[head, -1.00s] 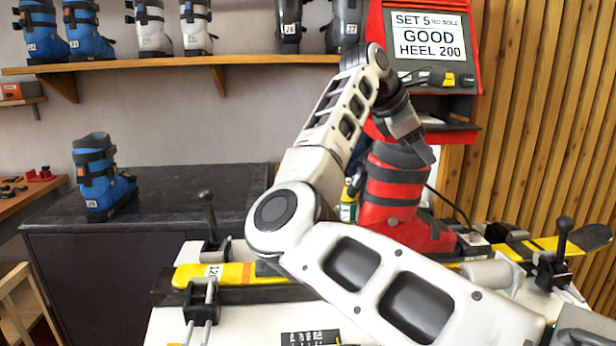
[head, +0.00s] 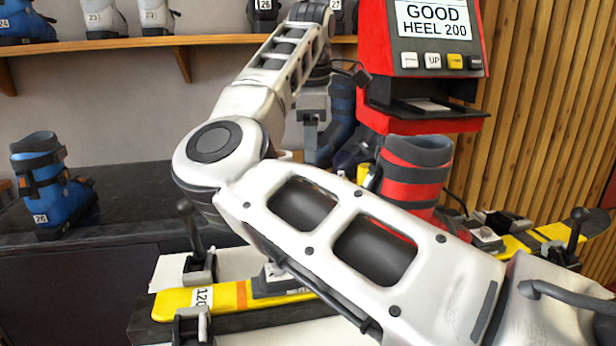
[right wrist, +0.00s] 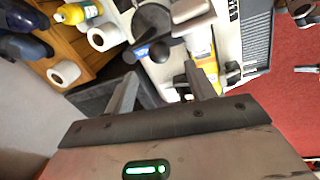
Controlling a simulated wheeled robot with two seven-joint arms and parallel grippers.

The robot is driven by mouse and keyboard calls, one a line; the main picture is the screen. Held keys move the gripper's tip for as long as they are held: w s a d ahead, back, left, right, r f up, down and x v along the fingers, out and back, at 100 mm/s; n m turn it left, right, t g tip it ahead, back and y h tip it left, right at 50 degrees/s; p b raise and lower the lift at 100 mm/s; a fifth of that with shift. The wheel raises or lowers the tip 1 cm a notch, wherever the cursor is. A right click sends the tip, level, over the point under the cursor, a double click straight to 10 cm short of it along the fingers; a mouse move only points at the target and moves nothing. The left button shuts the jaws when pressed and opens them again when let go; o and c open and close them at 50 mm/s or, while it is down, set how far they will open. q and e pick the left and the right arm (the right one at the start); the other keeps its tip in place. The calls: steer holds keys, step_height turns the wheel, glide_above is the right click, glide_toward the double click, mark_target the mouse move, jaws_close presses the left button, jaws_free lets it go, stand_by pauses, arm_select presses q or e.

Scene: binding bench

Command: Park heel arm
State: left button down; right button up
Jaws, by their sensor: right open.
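The red tester (head: 425,90) stands at the back right; its screen (head: 436,20) reads GOOD HEEL 200. A red boot (head: 415,165) stands upright on a yellow ski (head: 225,298), partly hidden behind my right arm. I cannot single out the heel arm with certainty. In the right wrist view a dark lever-like part with a round end (right wrist: 158,50) and a blue mark lies beyond the fingers. My right gripper (head: 311,132) hangs left of the red boot, apart from it. It also shows in the right wrist view (right wrist: 163,88), fingers apart with nothing between them. My left gripper is out of view.
A blue boot (head: 45,185) stands on the dark counter (head: 120,195) at left. A dark blue boot (head: 340,120) is just behind my right gripper. Black clamp handles rise beside the ski. White rolls (right wrist: 103,37) and a yellow bottle (right wrist: 78,12) sit on a wooden shelf.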

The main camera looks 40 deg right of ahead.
steer(key=f, duration=0.3)
steer(key=w+f, duration=0.1)
steer(key=f, duration=0.2)
steer(key=d+f+p, duration=0.1)
steer(key=f, duration=0.2)
steer(key=shift+w+d, duration=0.1)
steer(key=shift+w, duration=0.1)
jaws_close()
